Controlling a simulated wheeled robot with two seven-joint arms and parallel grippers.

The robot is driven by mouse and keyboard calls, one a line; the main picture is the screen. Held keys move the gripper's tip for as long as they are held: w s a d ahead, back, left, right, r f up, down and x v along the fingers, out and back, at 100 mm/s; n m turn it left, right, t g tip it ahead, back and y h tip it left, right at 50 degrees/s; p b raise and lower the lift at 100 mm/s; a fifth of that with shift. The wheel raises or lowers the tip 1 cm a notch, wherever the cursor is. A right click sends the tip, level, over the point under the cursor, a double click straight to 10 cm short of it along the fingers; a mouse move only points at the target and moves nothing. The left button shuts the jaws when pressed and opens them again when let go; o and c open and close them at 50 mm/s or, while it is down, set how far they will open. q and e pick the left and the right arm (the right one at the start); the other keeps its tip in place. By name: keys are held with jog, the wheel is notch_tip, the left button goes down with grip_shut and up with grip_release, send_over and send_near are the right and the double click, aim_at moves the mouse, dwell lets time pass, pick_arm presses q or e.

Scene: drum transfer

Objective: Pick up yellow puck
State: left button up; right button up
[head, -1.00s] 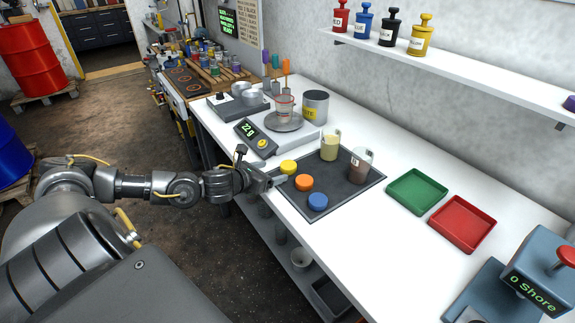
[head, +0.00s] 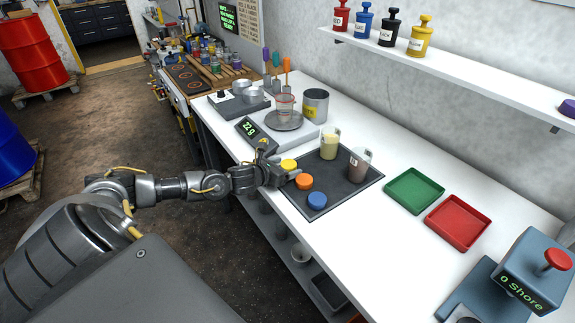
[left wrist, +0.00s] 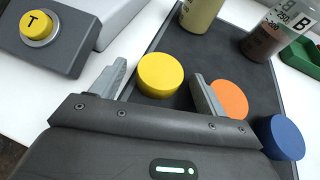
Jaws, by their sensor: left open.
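The yellow puck (head: 289,165) lies on the dark mat (head: 335,195), near the mat's left corner. In the left wrist view the yellow puck (left wrist: 160,75) shows ahead of and between the two fingers of my left gripper (left wrist: 163,85). The left gripper (head: 287,174) is open and empty, with its fingertips close beside the puck; I cannot tell whether they touch it. An orange puck (head: 304,181) sits just right of the gripper, partly behind the right finger in the left wrist view (left wrist: 232,98). A blue puck (head: 317,200) lies farther along. My right gripper is not in view.
Two cups, one with pale yellow contents (head: 330,144) and one with brown contents (head: 359,164), stand on the mat behind the pucks. A scale (head: 284,122) stands left of the mat. Green (head: 415,191) and red (head: 458,223) trays lie to the right.

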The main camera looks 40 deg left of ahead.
pick_arm(q)
jog(key=c, duration=1.1)
jog(key=shift+o, duration=0.2)
